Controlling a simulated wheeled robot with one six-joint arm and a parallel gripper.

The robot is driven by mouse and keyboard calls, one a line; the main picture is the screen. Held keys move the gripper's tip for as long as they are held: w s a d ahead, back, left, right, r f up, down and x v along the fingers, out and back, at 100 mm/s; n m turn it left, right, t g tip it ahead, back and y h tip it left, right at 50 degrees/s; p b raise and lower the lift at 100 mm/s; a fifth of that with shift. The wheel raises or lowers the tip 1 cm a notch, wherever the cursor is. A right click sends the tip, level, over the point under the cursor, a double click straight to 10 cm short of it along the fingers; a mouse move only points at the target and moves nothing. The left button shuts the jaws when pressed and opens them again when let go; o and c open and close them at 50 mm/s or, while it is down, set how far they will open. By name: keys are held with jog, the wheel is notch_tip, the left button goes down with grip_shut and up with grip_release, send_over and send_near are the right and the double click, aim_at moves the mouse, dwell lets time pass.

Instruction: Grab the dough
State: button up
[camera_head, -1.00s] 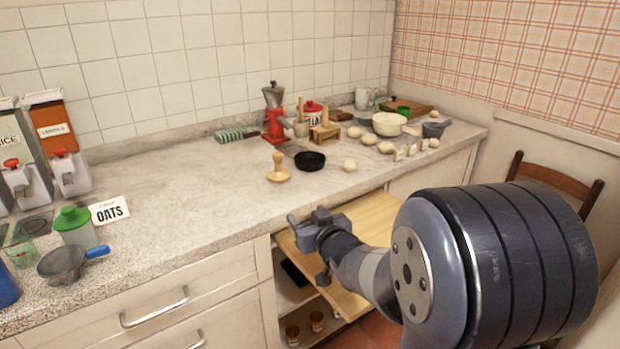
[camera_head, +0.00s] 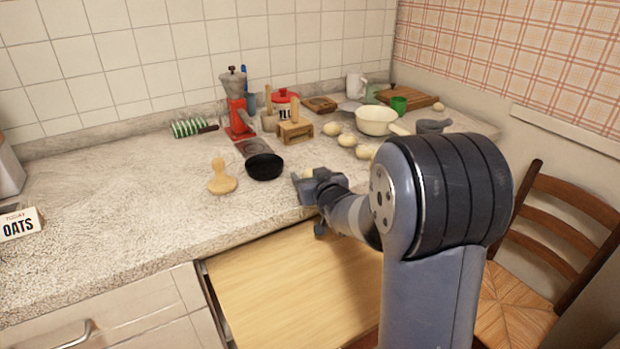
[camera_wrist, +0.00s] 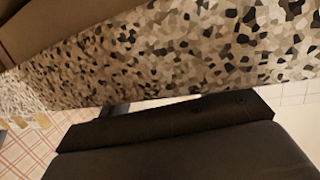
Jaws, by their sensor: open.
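Several pale dough balls lie on the speckled counter, with one dough ball (camera_head: 332,129) and another (camera_head: 347,140) beside the wooden block. A third dough ball (camera_head: 364,152) shows just beyond my arm. My gripper (camera_head: 304,181) is open at the counter's front edge, right of the black bowl (camera_head: 264,167). A small pale patch by its jaws may be the nearest dough ball, mostly hidden by the gripper. In the wrist view, a dark gripper part lies across the lower picture against the speckled counter edge (camera_wrist: 200,50); no dough shows there.
A wooden stamp (camera_head: 221,177) stands left of the bowl. A red grinder (camera_head: 239,118), a wooden block (camera_head: 295,132) and a cream pot (camera_head: 376,122) stand behind. A wooden board (camera_head: 290,285) sticks out below the counter. A chair (camera_head: 560,240) is at right.

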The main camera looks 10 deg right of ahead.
jog(key=shift+w+f, duration=0.1)
jog(key=shift+w, duration=0.55)
jog(key=shift+c, duration=0.3)
jog(key=c, duration=1)
jog(key=shift+o, duration=0.2)
